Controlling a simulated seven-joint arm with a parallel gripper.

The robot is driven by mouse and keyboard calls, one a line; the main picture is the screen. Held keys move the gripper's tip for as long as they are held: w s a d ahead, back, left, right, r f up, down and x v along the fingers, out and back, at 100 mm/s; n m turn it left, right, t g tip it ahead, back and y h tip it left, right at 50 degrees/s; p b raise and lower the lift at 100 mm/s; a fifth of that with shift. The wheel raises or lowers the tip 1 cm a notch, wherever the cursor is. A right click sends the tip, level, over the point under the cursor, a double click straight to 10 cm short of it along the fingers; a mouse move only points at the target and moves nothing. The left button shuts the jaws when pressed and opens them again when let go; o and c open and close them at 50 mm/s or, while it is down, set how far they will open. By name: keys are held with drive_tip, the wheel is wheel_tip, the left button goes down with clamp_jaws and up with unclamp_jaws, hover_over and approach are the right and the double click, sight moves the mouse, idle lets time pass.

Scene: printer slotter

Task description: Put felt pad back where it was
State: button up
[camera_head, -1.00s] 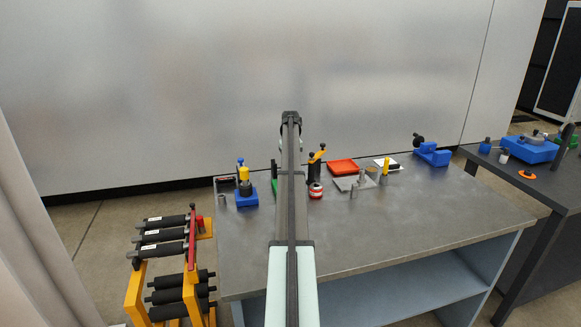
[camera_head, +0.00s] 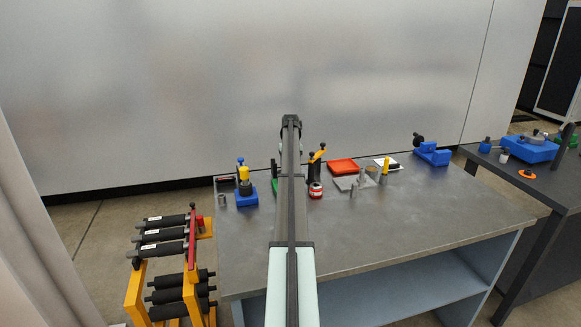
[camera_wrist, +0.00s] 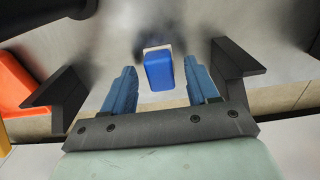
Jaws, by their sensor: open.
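My gripper (camera_wrist: 160,66) is open, with its two blue fingers apart. A small blue block (camera_wrist: 159,73) with a pale beige edge shows between the fingers in the wrist view, with gaps on both sides. I cannot tell whether this is the felt pad, nor how far beyond the fingertips it is. In the head view my arm reaches forward over the grey table (camera_head: 400,215), and its own links mostly hide the gripper. No felt pad can be made out for certain in the head view.
An orange-red tray (camera_head: 343,166) lies right of my arm; an orange edge (camera_wrist: 18,85) shows at left in the wrist view. A blue-based fixture (camera_head: 246,192) stands left, a red-and-white cylinder (camera_head: 316,190) close right. A roller rack (camera_head: 165,250) stands left; the table front is clear.

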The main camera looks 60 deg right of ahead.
drive_tip(key=shift+r, duration=0.1)
wheel_tip(320, 180, up, 12)
idle(0.5)
idle(0.5)
